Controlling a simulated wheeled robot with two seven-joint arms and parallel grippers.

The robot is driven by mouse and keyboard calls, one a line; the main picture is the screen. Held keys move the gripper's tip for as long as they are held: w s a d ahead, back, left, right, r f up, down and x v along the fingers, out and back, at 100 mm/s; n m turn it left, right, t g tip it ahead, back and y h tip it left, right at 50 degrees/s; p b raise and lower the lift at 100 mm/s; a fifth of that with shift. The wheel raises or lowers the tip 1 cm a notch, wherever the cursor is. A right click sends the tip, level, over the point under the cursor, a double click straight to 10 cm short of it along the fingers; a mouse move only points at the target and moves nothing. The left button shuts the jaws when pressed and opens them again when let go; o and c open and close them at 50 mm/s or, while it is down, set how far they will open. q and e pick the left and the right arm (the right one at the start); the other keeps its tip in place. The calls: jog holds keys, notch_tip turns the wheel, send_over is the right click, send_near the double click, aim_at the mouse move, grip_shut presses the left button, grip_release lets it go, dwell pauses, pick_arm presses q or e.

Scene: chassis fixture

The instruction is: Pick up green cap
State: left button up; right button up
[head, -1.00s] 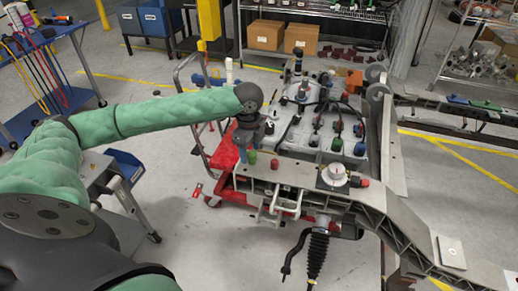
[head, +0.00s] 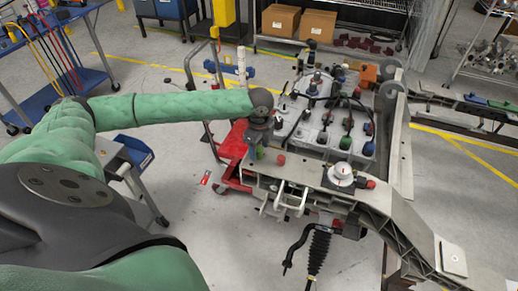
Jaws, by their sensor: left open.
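My left gripper (head: 256,153) points down over the near-left end of the grey chassis beam (head: 320,178). Its jaws are open. The green cap on this end of the beam is largely hidden by the fingers, and I cannot tell whether they touch it. A red cap (head: 281,160) stands on the beam just right of the gripper. Another green cap (head: 345,143) sits farther right, on the grey unit. My right gripper is not in view.
The grey unit (head: 312,128) with hoses and several fittings stands behind the beam. A white round part (head: 342,174) and a red knob (head: 371,184) are on the beam to the right. A red wheeled stand (head: 234,147) is at the left. Open floor lies in front.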

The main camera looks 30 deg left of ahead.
pick_arm(q)
jog(key=shift+f, duration=0.9)
grip_shut()
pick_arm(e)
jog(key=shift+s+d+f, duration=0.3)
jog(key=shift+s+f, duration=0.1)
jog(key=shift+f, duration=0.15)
pick_arm(q)
jog(key=shift+r, duration=0.15)
